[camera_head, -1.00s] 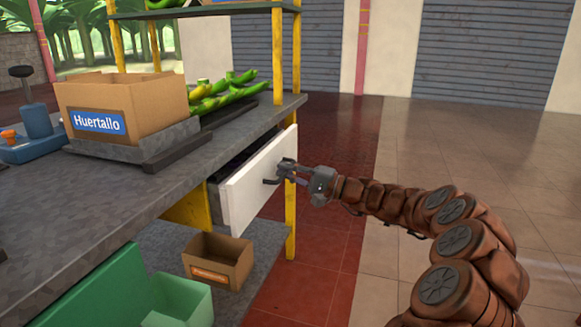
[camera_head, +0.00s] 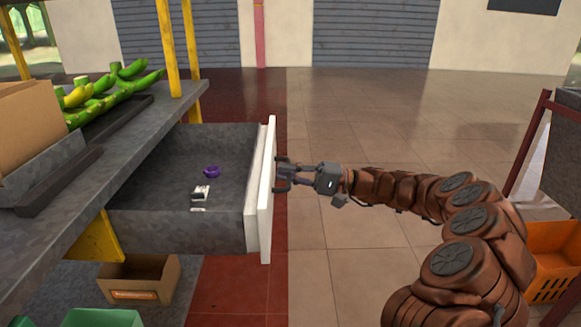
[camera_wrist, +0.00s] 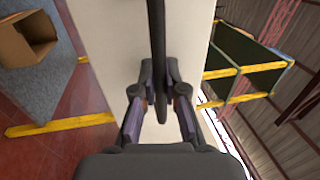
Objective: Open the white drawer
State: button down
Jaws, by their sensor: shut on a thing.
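The white drawer (camera_head: 265,190) stands pulled far out from under the grey workbench (camera_head: 130,140). Its grey inside shows, with a small purple ring-like thing (camera_head: 211,172) and a small white thing (camera_head: 200,192) in it. My gripper (camera_head: 284,174) is at the outer face of the drawer front. In the wrist view my gripper's fingers (camera_wrist: 159,92) are closed around the dark bar handle (camera_wrist: 158,35), which runs along the white front (camera_wrist: 110,60). The head view shows the handle mostly hidden by the fingers.
Green and yellow bananas (camera_head: 110,92) and a cardboard box (camera_head: 30,125) are on the bench. A small cardboard box (camera_head: 140,280) sits below the drawer. An orange crate (camera_head: 555,260) stands at the right. The tiled floor between is clear.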

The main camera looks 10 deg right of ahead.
jog(key=shift+s+d, duration=0.15)
jog(key=shift+d, duration=0.1)
jog(key=c, duration=1.2)
grip_release()
jog(key=shift+d, duration=0.15)
jog(key=v, duration=1.1)
jog(key=shift+d, duration=0.4)
